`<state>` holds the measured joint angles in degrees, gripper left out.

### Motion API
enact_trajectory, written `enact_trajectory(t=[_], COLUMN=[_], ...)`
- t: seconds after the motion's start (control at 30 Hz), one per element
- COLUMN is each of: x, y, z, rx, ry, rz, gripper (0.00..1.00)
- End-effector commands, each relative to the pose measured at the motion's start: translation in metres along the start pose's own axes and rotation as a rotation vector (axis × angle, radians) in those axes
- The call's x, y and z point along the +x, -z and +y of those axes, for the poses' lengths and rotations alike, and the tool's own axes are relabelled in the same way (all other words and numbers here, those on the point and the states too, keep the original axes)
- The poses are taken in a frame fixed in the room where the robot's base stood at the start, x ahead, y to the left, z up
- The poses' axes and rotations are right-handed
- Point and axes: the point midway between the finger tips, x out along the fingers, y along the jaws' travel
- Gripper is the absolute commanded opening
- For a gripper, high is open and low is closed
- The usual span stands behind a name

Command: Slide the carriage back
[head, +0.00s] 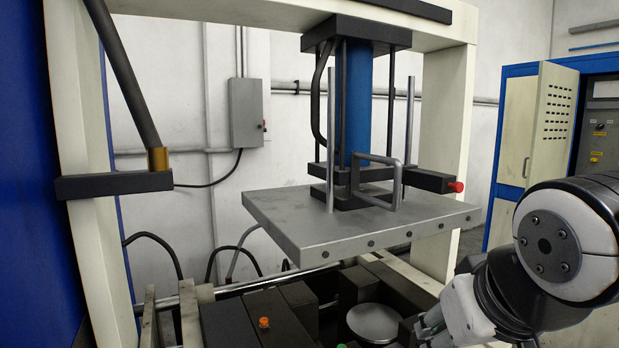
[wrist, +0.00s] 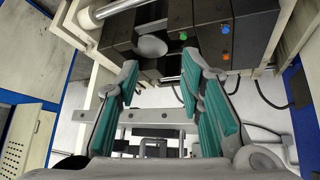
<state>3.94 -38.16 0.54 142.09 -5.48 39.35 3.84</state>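My gripper (wrist: 160,72) is open, with teal pads spread apart and nothing between them. In the head view it (head: 432,326) is at the lower right, beside the press bed and partly cut off by the frame. The lower unit of dark blocks (head: 232,322) sits by a chrome rail (head: 262,284) and may be the carriage; I cannot tell for certain. A round metal disc (head: 373,323) lies among its blocks; it also shows beyond the fingertips in the wrist view (wrist: 151,47). Above hangs a grey plate (head: 300,226) with a bent bar handle (head: 396,180).
A cream press frame (head: 455,120) stands around the bed. Orange (head: 264,322) and other coloured buttons are on the dark blocks. A blue cylinder (head: 358,105) rises above the plate. A dark bracket (head: 112,184) juts out at left. An open cabinet (head: 552,125) stands at right.

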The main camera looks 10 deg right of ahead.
Motion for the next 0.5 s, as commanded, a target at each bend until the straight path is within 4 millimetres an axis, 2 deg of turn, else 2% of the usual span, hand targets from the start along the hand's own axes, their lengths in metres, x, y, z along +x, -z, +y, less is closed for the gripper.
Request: enact_trajectory(t=[0.1,0.3,0.5], x=[0.013,0.026,0.034], y=[0.053,0.137,0.198], z=[0.03,0.068,0.085], rx=[0.029,0.026,-0.009], ry=[-0.083,-0.134,-0.062], rz=[0.15,0.422,0.662], gripper=[0.35,0.35,0.35])
